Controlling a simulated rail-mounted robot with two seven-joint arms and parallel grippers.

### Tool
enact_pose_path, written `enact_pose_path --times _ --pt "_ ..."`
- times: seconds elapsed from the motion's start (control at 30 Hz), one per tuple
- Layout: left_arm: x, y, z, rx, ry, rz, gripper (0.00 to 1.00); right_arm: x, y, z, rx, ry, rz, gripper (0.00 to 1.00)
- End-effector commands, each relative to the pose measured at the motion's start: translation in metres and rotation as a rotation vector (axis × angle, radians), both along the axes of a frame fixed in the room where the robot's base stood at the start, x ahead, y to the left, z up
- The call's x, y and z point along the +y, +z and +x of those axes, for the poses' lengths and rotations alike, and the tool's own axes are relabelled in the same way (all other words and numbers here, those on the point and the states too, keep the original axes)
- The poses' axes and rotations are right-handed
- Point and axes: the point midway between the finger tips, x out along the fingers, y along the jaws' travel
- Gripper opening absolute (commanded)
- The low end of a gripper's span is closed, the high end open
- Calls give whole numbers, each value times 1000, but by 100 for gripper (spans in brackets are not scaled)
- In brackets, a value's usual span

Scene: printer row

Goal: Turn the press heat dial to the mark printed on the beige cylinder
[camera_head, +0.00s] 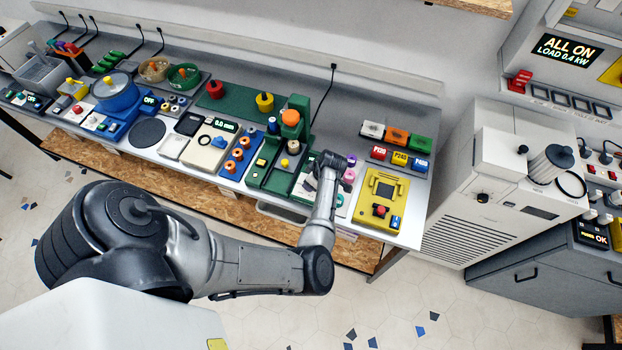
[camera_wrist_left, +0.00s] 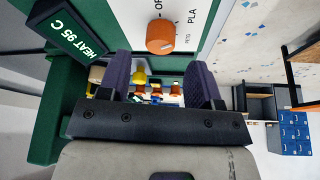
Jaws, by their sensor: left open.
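The orange press heat dial (camera_wrist_left: 160,36) sits on a white panel in the left wrist view, with OFF, PLA and PETG printed around it. I cannot make out its pointer setting. In the head view the left gripper (camera_head: 328,160) is at the right side of the green press (camera_head: 278,180); my arm hides the dial there. I cannot identify the beige cylinder or its mark for certain. My right gripper is not in view.
A yellow device (camera_head: 381,198) with a red knob stands right of my gripper, near the bench edge. Coloured blocks (camera_head: 397,137) lie behind it. Several small coloured cylinders (camera_head: 350,161) are close to my wrist.

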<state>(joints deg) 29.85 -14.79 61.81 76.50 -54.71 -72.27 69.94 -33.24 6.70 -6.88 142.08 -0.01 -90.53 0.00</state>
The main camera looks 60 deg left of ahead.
Motion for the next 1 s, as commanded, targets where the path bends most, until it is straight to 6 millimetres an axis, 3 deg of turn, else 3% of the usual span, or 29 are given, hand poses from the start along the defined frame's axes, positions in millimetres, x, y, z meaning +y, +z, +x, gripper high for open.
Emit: enact_pose_path --times 0.03,0.3,0.5,1.0 --pt "-3 15 2 -2 1 0 58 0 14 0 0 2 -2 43" --pt "-15 62 10 0 6 0 58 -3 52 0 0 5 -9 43" --pt "-23 85 15 -1 9 1 58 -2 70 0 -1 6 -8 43" --pt "-25 90 16 -1 11 2 58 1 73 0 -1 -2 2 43"
